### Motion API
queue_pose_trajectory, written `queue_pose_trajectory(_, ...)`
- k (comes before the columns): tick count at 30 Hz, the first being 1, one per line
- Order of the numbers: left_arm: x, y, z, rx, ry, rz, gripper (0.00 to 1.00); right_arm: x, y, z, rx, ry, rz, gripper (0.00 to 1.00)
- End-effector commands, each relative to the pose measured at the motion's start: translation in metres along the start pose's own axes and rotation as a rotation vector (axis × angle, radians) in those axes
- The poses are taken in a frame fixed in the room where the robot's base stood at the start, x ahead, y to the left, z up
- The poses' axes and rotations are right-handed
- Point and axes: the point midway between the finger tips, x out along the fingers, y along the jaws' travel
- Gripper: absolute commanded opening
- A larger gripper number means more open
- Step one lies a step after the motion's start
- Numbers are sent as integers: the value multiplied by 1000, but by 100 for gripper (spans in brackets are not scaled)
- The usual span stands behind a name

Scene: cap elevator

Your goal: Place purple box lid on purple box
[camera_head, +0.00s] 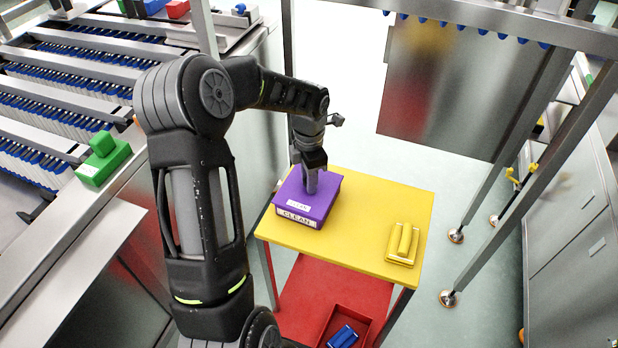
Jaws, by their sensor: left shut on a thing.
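The purple box (293,217) sits on the left part of a yellow table top, with a white "CLEAN" label on its front. The purple lid (324,204) lies over the top of the box and also carries a white label. I cannot tell whether it is fully seated. My left gripper (311,188) points down at the lid's middle and is shut on its handle, which the fingers mostly hide. My right gripper is not in view.
The yellow table top (385,205) also holds a yellow lid-like piece (403,244) at its right. A red tray (322,335) with a blue item is on the red lower shelf (318,290). Metal frame posts (510,210) stand at the right. A green block (103,158) lies on the left counter.

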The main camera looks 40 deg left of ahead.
Motion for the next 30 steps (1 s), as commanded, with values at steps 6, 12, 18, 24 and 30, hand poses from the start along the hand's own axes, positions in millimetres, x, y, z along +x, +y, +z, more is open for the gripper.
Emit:
queue_pose_trajectory(6,4,0,0,0,0,0,27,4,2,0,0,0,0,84)
queue_pose_trajectory(12,3,0,0,0,0,0,44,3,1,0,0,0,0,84)
queue_pose_trajectory(18,3,0,0,0,0,0,48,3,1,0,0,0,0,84)
queue_pose_trajectory(24,-2,0,0,0,0,0,48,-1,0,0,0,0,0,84)
queue_pose_trajectory(30,-22,1,0,-1,-1,3,48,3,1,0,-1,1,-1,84)
